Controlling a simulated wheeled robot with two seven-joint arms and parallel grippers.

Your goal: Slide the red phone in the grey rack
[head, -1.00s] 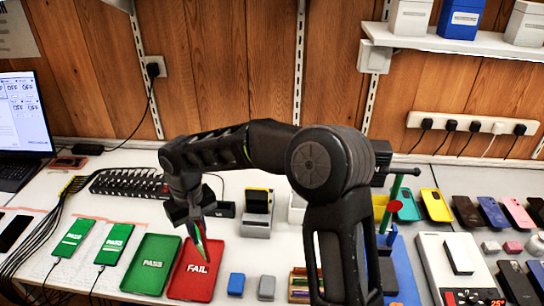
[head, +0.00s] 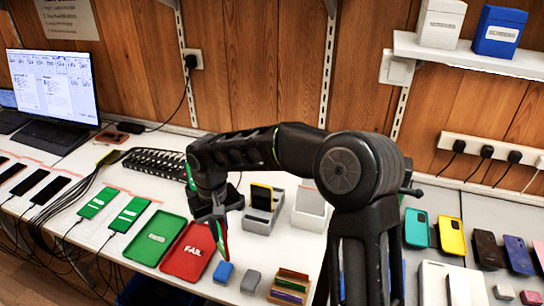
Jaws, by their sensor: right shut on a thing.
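My right gripper (head: 214,212) is above the table, beside the right edge of the red FAIL tray. It is shut on a thin thing with a green face and a red edge, which looks like the red phone (head: 222,241), held upright and seen nearly edge-on. The jaws hide its upper part. The grey rack (head: 256,227) stands behind and to the right of the gripper, apart from it. A dark phone with a yellow edge (head: 262,197) stands in the rack. My left gripper is not in view.
The red FAIL tray (head: 187,262) and green PASS tray (head: 150,256) lie left of the gripper. A blue block (head: 223,272), a grey block (head: 250,282) and a wooden card holder (head: 276,297) stand in front. A white holder (head: 309,215) stands right of the rack.

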